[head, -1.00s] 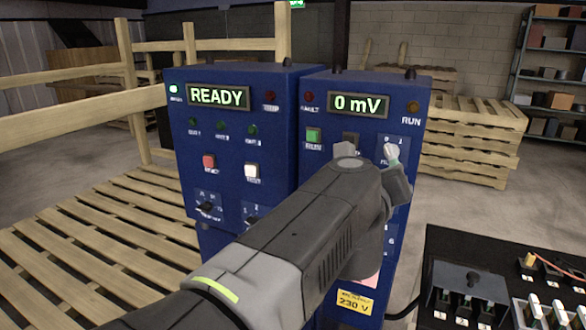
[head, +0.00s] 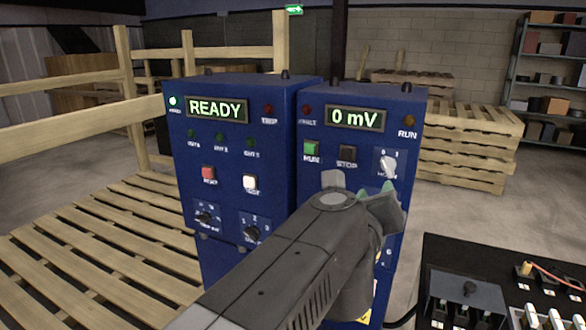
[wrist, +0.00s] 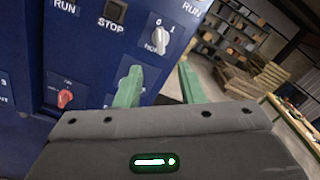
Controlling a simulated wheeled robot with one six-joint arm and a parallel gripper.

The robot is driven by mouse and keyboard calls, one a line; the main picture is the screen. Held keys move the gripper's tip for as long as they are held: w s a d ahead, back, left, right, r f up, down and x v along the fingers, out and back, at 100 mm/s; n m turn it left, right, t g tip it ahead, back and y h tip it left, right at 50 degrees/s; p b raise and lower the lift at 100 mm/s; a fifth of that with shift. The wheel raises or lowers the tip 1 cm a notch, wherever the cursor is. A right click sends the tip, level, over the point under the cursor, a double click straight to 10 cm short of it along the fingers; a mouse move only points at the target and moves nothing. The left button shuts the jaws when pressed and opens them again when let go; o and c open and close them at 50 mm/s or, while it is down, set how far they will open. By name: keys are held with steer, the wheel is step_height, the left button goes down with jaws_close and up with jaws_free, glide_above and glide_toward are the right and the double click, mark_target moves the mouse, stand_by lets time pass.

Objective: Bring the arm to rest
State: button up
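My gripper (head: 388,190) is in front of the right blue cabinet (head: 320,155), just below the white mode knob (head: 388,163) in the head view. In the wrist view my gripper (wrist: 160,82) has two green fingers standing apart with nothing between them. The mode knob (wrist: 157,40) is beyond the fingertips, clear of them, with its 0 and 1 marks above. My arm hides the lower part of the right cabinet in the head view.
The left blue cabinet (head: 235,130) reads READY, and the right display (head: 354,117) reads 0 mV. A black panel with switches (head: 490,290) stands at lower right. Wooden pallets (head: 110,240) lie at left, with a wooden railing (head: 80,118) behind. A red knob (wrist: 65,98) shows in the wrist view.

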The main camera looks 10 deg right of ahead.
mark_target(385, 167)
steer(key=b+x, duration=0.4)
steer(key=x, duration=0.9)
steer(key=shift+w, duration=0.1)
steer(key=shift+a, duration=0.1)
